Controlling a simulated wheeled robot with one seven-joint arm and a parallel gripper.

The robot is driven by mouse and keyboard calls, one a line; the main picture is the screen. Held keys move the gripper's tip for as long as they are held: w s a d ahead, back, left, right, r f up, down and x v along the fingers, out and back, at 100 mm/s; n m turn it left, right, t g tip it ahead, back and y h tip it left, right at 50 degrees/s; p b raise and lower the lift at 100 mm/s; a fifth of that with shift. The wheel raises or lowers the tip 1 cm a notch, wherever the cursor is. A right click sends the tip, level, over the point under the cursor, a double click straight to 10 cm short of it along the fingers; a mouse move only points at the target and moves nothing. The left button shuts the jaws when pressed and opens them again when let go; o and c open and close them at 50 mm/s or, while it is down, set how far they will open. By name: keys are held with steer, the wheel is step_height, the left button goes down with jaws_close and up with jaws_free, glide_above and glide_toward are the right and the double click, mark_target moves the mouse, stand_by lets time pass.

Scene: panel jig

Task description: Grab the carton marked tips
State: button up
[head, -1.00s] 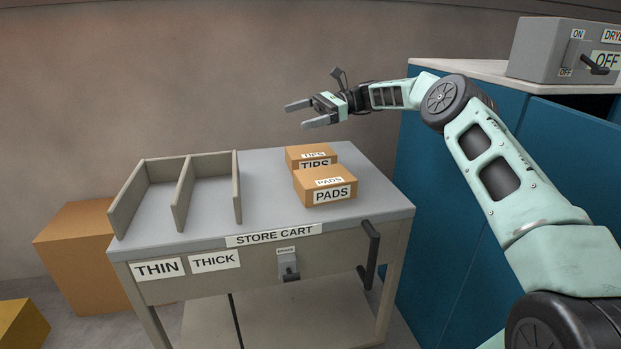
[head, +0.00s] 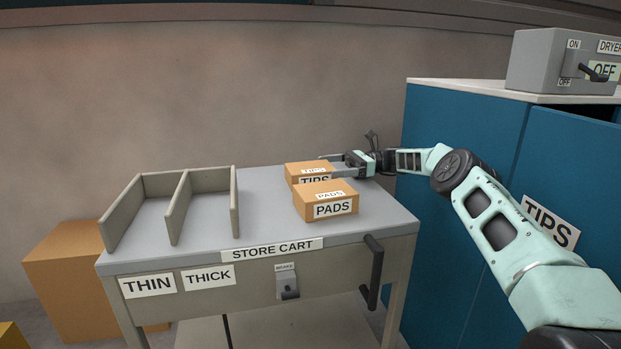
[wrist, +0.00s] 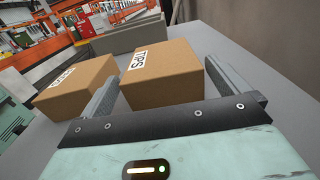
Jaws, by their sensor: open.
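The carton marked TIPS (head: 304,168) is a small brown box on the store cart's top, behind the carton marked PADS (head: 326,201), which hides part of its front. In the wrist view the TIPS carton (wrist: 162,76) lies between the two fingers of my gripper (wrist: 178,84). My gripper (head: 332,164) is low over the cart, at the right side of the TIPS carton in the head view. Its fingers are open, one on each side of the carton. The PADS carton (wrist: 75,88) is just outside the left finger in the wrist view. I cannot tell whether either finger touches a carton.
The store cart (head: 262,195) has a divided rack (head: 172,215) on its left, labelled THIN and THICK below. A blue cabinet (head: 462,135) with a dryer switch box (head: 545,62) stands close at the right. The cart's middle is clear.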

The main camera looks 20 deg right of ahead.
mark_target(316, 166)
steer(key=a, duration=0.3)
steer(key=w+a+b, duration=0.1)
steer(key=a, duration=0.1)
steer(key=shift+a, duration=0.3)
steer(key=shift+r, duration=0.1)
steer(key=c, duration=0.9)
